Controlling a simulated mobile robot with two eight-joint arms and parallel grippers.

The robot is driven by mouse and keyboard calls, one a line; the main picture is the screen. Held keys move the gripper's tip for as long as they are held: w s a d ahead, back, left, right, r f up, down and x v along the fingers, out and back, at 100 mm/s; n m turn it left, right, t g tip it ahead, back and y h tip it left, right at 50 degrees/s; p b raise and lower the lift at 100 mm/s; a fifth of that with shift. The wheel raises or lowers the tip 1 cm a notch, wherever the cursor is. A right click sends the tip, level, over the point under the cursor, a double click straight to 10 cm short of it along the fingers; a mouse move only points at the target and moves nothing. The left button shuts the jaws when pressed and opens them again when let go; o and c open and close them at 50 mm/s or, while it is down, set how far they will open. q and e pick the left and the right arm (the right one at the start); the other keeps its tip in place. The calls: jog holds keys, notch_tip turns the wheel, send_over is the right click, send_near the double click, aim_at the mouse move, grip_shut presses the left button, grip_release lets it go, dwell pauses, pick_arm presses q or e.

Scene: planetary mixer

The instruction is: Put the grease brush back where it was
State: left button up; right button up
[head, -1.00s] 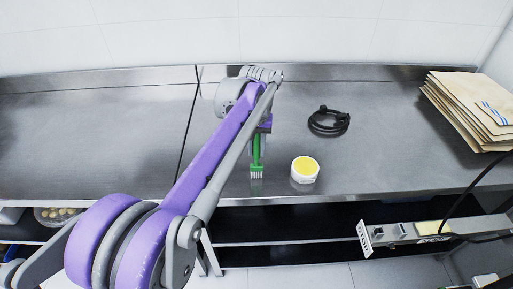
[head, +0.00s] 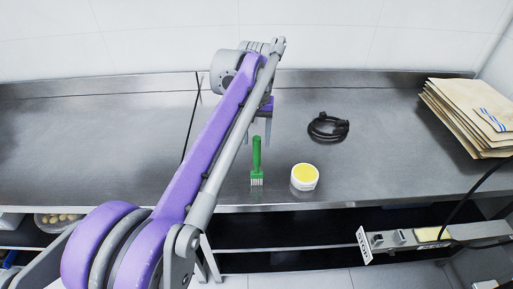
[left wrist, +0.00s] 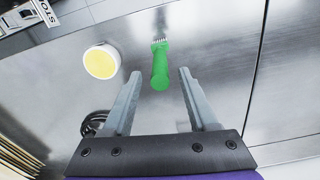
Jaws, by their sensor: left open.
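The grease brush (head: 257,160) is green with pale bristles. It lies on the steel counter near its front edge, beside a white tub of yellow grease (head: 305,176). In the left wrist view the brush (left wrist: 160,68) lies beyond the fingertips, between their lines, with its handle end toward me. The tub (left wrist: 101,62) is to its left there. My left gripper (left wrist: 158,73) is open and empty, apart from the brush. In the head view the left gripper (head: 265,106) hangs above and behind the brush, its fingers mostly hidden. My right gripper is not in view.
A coiled black cable (head: 328,127) lies behind the tub. A stack of brown paper bags (head: 470,115) stands at the right. The steel counter (head: 90,135) is clear on the left. A grey machine part with a STOP label (head: 364,242) sits in front of the counter.

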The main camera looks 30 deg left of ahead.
pick_arm(q)
notch_tip(320, 180, up, 4)
jog(key=shift+r, duration=0.15)
jog(key=s+d+f+m+t, duration=0.2)
jog(key=s+d+f, duration=0.3)
jog(key=s+f, duration=0.5)
jog(key=s+d+f+m+t, duration=0.2)
jog(key=s+d+f, duration=0.3)
jog(key=s+f, duration=0.5)
jog(key=shift+s+d+f+m+t, duration=0.15)
jog(key=shift+f+m+t, duration=0.15)
jog(key=shift+f+t, duration=0.45)
jog(key=shift+c, duration=0.3)
